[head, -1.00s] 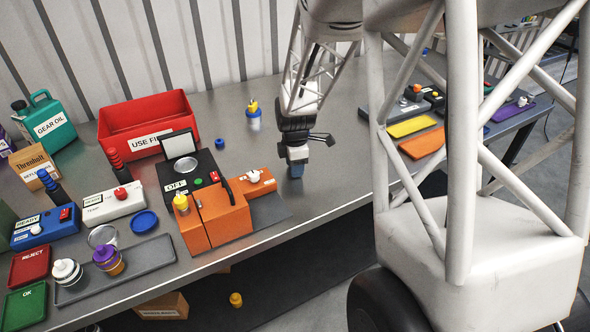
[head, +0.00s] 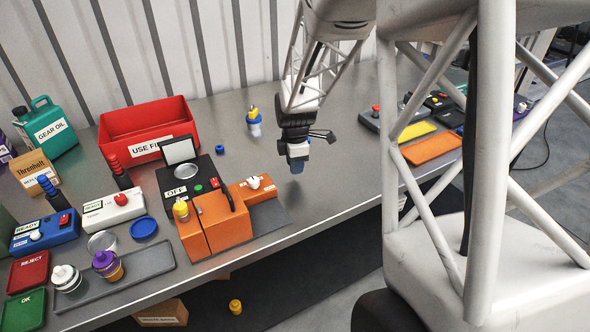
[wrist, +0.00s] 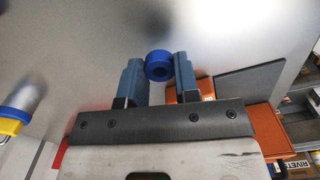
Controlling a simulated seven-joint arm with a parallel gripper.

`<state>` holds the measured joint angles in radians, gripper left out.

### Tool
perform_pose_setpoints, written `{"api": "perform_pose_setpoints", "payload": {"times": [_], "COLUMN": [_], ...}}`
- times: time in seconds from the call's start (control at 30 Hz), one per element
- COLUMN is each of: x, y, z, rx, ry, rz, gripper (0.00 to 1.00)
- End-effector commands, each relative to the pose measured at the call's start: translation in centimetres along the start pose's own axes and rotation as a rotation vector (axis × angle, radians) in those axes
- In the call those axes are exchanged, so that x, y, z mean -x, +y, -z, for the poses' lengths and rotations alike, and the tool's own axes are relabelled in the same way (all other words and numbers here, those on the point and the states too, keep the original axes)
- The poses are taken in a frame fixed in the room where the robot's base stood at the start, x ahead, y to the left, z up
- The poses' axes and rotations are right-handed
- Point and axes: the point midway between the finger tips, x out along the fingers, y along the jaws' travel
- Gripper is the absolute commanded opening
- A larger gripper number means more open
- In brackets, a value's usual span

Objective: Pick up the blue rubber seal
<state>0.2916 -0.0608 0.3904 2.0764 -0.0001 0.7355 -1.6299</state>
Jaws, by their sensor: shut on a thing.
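The blue rubber seal (wrist: 158,65) is a small thick ring, seen in the wrist view between my two blue-grey fingertips. My gripper (wrist: 158,72) is shut on it, with a finger against each side. In the head view my gripper (head: 297,168) hangs over the bare metal bench, right of the orange block. The seal cannot be made out there behind the fingers. Another small blue ring (head: 220,149) stands loose on the bench, left of my gripper.
A blue-and-yellow bottle (head: 254,121) stands behind and left of my gripper. The orange fixture (head: 222,222) lies left, near the front edge, with a red bin (head: 185,110) behind it. Yellow (head: 417,131) and orange (head: 432,147) trays lie right. Bare bench surrounds my gripper.

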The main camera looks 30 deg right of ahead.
Motion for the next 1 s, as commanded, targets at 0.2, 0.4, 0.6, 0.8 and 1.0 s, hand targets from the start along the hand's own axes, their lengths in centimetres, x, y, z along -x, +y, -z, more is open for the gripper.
{"api": "perform_pose_setpoints", "payload": {"times": [0.2, 0.4, 0.6, 0.8, 1.0], "x": [0.7, 1.0, 1.2, 1.5, 1.7], "y": [-2.3, -5.3, -8.5, -11.4, -13.8], "z": [0.1, 0.3, 0.4, 0.6, 0.7], "rx": [0.000, 0.000, 0.000, 0.000, 0.000], "ry": [0.000, 0.000, 0.000, 0.000, 0.000], "rz": [0.000, -0.001, -0.001, -0.002, -0.001], "gripper": [0.07, 0.07, 0.07, 0.07, 0.07]}}
